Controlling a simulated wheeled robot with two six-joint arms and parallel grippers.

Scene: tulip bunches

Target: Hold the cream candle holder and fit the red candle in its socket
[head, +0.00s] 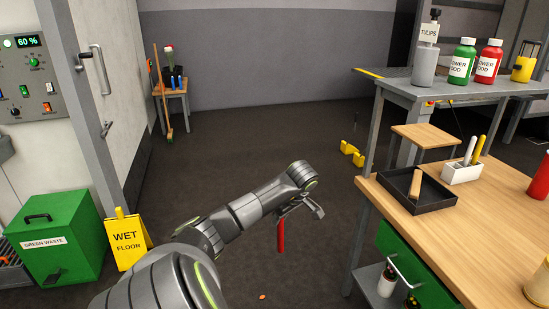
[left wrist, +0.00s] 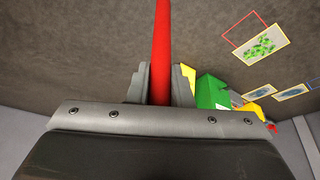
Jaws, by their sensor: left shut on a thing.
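The red candle (head: 281,236) hangs upright below my left gripper (head: 300,207), over the dark floor and left of the wooden table. My left gripper is shut on it. In the left wrist view the candle (left wrist: 161,45) runs between the two fingers (left wrist: 161,85). A cream rounded thing (head: 540,288), likely the candle holder, stands at the table's near right edge and is cut off by the picture edge. Its socket cannot be made out. My left gripper is well apart from it. My right gripper is not in view.
The wooden table (head: 455,235) bears a black tray (head: 440,203) with a wooden piece, a white pen holder (head: 461,173) and a red cylinder (head: 541,178). Its middle is clear. A green bin (head: 62,235) and yellow wet-floor sign (head: 128,240) stand left.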

